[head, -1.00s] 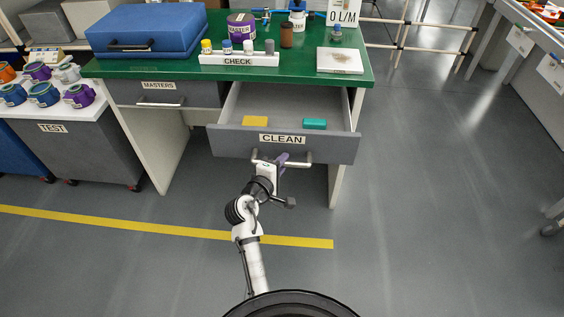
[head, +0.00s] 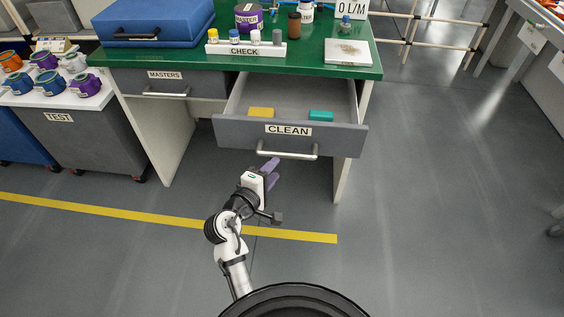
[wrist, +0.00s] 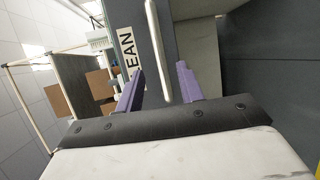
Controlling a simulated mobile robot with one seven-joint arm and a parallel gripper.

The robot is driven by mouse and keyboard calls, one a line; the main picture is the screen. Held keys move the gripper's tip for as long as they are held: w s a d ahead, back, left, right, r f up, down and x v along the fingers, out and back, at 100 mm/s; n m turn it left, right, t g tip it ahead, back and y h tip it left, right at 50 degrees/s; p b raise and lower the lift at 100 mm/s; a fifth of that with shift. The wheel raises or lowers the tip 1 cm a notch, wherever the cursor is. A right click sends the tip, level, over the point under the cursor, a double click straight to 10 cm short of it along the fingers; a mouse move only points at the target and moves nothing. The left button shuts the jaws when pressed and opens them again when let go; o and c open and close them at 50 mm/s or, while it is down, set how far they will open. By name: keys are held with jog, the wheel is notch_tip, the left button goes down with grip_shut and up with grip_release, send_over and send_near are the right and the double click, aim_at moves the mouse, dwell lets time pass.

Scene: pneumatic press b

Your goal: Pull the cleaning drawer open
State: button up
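The cleaning drawer (head: 348,138), labelled CLEAN, is grey and stands pulled out from under the green bench. A yellow block (head: 261,112) and a teal block (head: 320,115) lie inside it. Its pale bar handle (head: 288,154) runs along the lower front. My gripper (head: 271,169) is just below and to the left of the handle in the head view, with its purple fingers apart. In the wrist view, the open fingers (wrist: 158,85) have the handle bar (wrist: 158,50) ahead of and between their tips. The fingers do not grip the handle.
The closed MASTERS drawer (head: 150,83) is left of the open drawer. The green bench top (head: 195,63) holds a blue case (head: 153,22), a CHECK rack (head: 246,49) and bottles. The TEST cart (head: 88,135) is at the left.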

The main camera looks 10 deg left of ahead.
jog(key=v, duration=0.5)
dwell(0.4)
